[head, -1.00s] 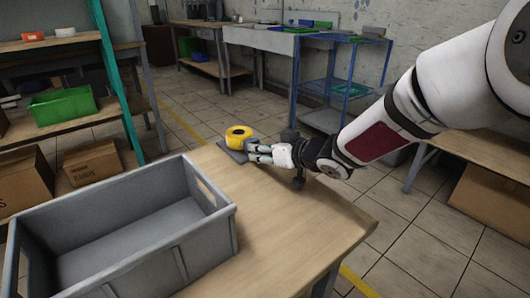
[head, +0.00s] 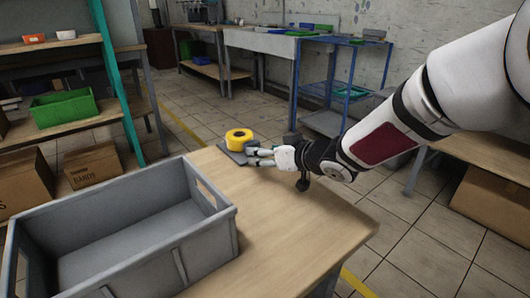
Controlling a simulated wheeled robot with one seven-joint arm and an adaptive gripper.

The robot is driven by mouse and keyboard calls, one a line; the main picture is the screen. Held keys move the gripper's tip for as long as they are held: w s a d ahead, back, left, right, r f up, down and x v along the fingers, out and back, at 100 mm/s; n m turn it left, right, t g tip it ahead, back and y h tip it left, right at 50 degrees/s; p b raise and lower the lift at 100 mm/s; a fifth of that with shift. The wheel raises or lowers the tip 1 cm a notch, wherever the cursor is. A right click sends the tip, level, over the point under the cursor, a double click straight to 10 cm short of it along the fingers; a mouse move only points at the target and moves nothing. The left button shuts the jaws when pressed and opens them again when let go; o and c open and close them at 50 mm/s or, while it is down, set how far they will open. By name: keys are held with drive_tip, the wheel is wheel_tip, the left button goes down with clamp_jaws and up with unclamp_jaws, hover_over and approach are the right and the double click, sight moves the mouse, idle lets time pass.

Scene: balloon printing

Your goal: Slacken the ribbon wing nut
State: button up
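A yellow ribbon roll (head: 239,136) stands on a dark flat base (head: 233,155) at the far left corner of the wooden table. My gripper (head: 251,156) reaches in from the right, just in front of and beside the roll, with its fingers pointing left. A small grey part (head: 251,145) shows between the roll and the fingers; it may be the wing nut, but it is too small to tell. I cannot make out whether the fingers touch it or how far they are apart.
A large grey crate (head: 228,214) takes up the left front of the table (head: 290,225). The table's middle and right front are bare. A blue metal rack (head: 296,90) stands behind, and shelves with a green bin (head: 63,106) stand at the left.

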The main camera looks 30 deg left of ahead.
drive_tip(key=v, duration=1.1)
